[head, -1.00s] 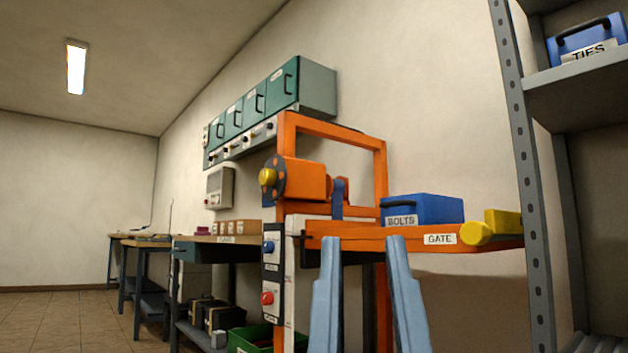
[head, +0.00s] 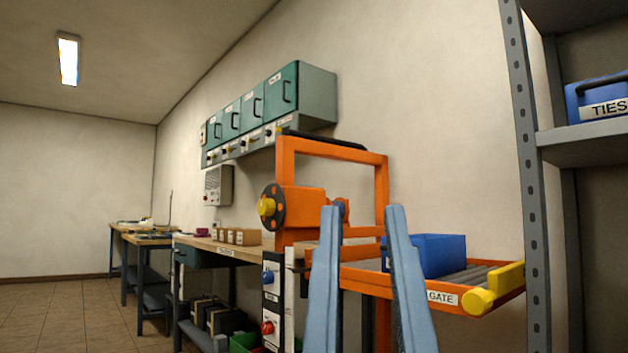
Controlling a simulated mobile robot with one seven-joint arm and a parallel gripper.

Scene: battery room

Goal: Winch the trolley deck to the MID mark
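The orange trolley has an upright frame (head: 383,195) and a deck with a roller bed (head: 465,275). A blue bin (head: 440,254) stands on the deck. The deck's front edge carries a GATE label (head: 441,297) and a yellow gate end (head: 478,301). The winch (head: 302,200) on the mast has a dark disc with a yellow knob (head: 266,207) at its left. I cannot read a MID mark.
A grey shelf post (head: 527,180) and a blue TIES box (head: 600,100) stand at right. A workbench (head: 215,246) with small boxes is behind at left. Green cabinets (head: 255,105) hang on the wall. The floor at left (head: 70,310) is clear.

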